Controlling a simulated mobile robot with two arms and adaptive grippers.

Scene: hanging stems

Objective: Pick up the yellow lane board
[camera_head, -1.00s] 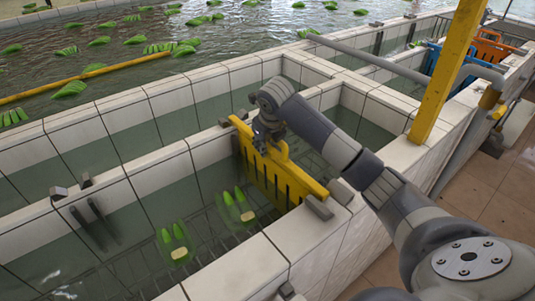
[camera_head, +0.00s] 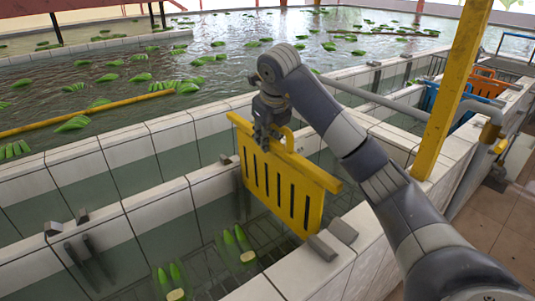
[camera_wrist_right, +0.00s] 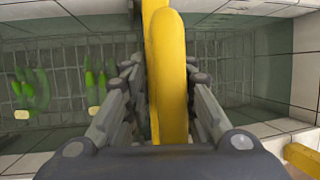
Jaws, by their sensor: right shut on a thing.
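The yellow lane board (camera_head: 284,187) is a slotted upright panel with a handle on its top edge. It hangs from my right gripper (camera_head: 267,138), which is shut on the handle. The board is raised over the tiled channel, with its lower edge near the water and its right end above the channel wall. In the right wrist view the yellow handle (camera_wrist_right: 168,70) runs between the two fingers of my right gripper (camera_wrist_right: 166,110). The gripper hides part of the handle in the head view. My left gripper is not in view.
Grey slot brackets (camera_head: 322,247) sit on the wall below the board's right end. Green banana bunches (camera_head: 238,245) lie in the channel. A yellow post (camera_head: 452,90) stands right of my arm. Blue (camera_head: 450,105) and orange (camera_head: 485,82) boards stand farther back.

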